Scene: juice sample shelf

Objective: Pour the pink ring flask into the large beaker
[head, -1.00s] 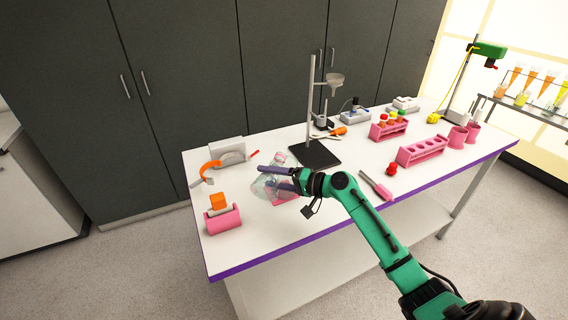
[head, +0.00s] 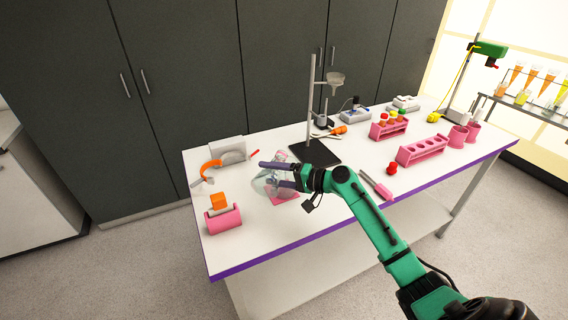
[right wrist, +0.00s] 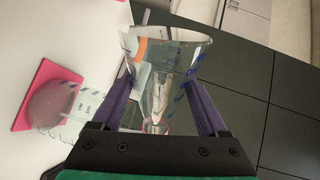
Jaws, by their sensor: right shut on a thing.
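My right gripper (head: 272,175) is shut on the pink ring flask (right wrist: 168,72), a clear conical flask with blue marks and a pinkish ring. In the right wrist view the flask lies between the two purple fingers (right wrist: 163,108), its wide end away from the palm. The large beaker (right wrist: 75,108), clear with dark graduations, stands on the pink mat (right wrist: 38,88) to the left of the fingers. In the head view the mat (head: 287,197) is partly under the gripper, and the clear glass overlaps, so the gap between flask and beaker is unclear. My left gripper is out of view.
A black-based stand (head: 316,153) with a funnel is behind the gripper. A pink holder with an orange block (head: 222,219) is at the front left. A pink rack (head: 423,150), a red item (head: 392,168) and a pink-handled tool (head: 381,190) lie to the right. The front edge is clear.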

